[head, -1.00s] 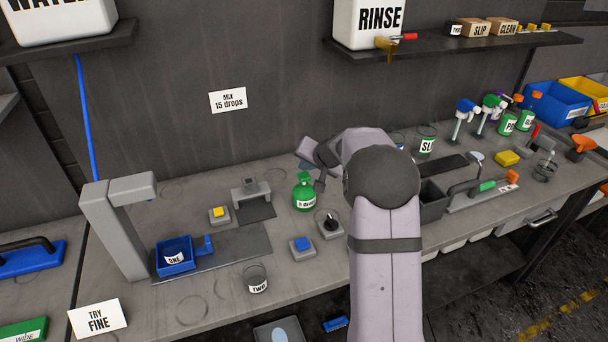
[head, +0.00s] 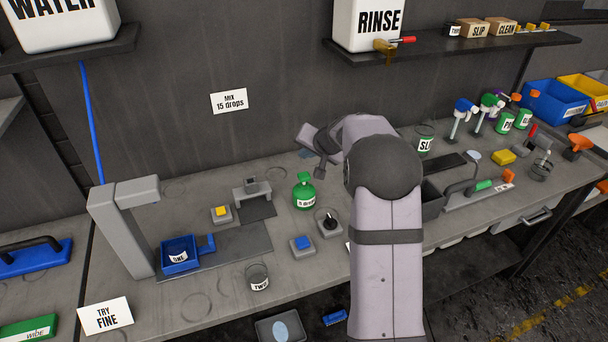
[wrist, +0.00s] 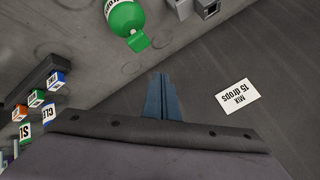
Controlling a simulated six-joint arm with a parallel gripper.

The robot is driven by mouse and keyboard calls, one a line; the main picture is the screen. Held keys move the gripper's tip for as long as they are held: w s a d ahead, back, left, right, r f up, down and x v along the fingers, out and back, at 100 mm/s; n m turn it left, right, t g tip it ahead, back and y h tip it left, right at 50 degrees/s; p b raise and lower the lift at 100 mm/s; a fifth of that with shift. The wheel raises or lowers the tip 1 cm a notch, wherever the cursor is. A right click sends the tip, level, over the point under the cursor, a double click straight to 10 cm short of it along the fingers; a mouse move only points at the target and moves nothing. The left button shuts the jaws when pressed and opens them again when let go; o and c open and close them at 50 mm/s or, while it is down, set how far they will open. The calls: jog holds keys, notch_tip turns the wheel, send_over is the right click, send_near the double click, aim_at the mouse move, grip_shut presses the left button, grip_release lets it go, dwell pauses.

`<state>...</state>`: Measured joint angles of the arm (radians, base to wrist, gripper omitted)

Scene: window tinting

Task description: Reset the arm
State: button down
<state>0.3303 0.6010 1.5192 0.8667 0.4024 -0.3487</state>
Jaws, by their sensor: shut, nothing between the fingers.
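My gripper (wrist: 160,95) is shut and empty in the wrist view, its two blue fingers together. It hangs in the air near the dark back wall. In the head view its fingertips (head: 305,154) show only as a small bluish patch, partly hidden by my wrist.
Left on the bench (head: 215,300) are a blue tray marked ONE (head: 178,256), a beaker marked TWO (head: 258,277), yellow (head: 221,211) and blue button boxes (head: 302,243). Spray bottles (head: 464,115) and bins stand right. A shelf (head: 460,48) holds the RINSE tank (head: 370,22).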

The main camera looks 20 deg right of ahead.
dwell(0.5)
jog(key=s+a+f+g, duration=0.1)
jog(key=s+f+g, duration=0.1)
jog(key=s+f, duration=0.2)
jog(key=s+a+f+g, duration=0.2)
jog(key=s+f, duration=0.3)
jog(key=s, duration=0.4)
jog(key=s+a+f+g+y, duration=0.1)
jog(key=s+a+f+g, duration=0.1)
jog(key=s, duration=0.4)
notch_tip(320, 180, down, 3)
jog(key=shift+s+r+n+g, duration=0.15)
jog(key=shift+r+n+g, duration=0.05)
jog(key=shift+n+g, duration=0.25)
jog(key=s+a+r+n+g+h, duration=0.1)
jog(key=s+a+n+g, duration=0.15)
jog(key=s, duration=0.95)
jog(key=s+a+r+n+g+h, duration=0.1)
jog(key=s+a+r+n+g, duration=0.2)
jog(key=s, duration=0.9)
jog(key=w+a+r+t, duration=0.1)
jog(key=w+a+n+t, duration=0.1)
jog(key=a+t, duration=0.1)
jog(key=shift+w+r, duration=0.3)
jog(key=shift+r, duration=0.1)
